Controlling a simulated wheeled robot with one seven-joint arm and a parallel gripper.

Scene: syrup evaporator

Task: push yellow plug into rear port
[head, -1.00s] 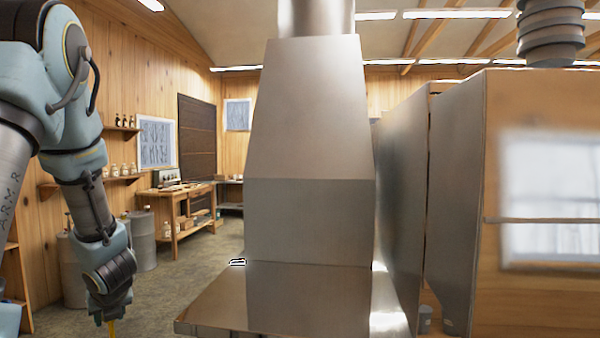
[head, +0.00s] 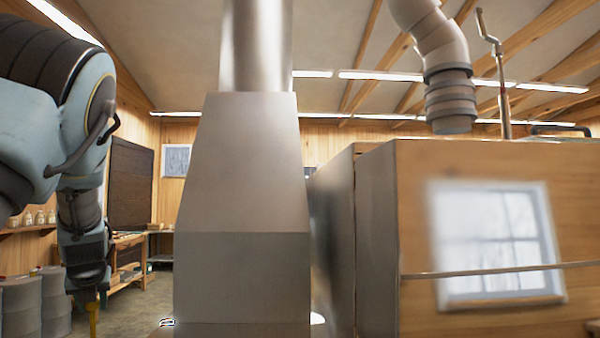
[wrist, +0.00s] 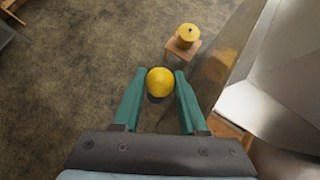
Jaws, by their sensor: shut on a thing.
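My gripper (wrist: 160,98) points down with its two green fingers shut on the yellow plug (wrist: 160,80), whose rounded yellow top shows between the fingertips in the wrist view. In the head view a yellow piece (head: 92,318) hangs below my gripper at the lower left, left of the tall metal stack. The plug is in the air above the floor, apart from the metal. I cannot make out the rear port in either view.
A second yellow object (wrist: 187,34) sits on a small wooden stool (wrist: 178,50) ahead. Slanted metal sheet (wrist: 290,95) fills the wrist view's right side. A metal hood (head: 240,205) and a large metal-and-wood box (head: 375,240) stand in the head view. Barrels (head: 20,305) stand at left.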

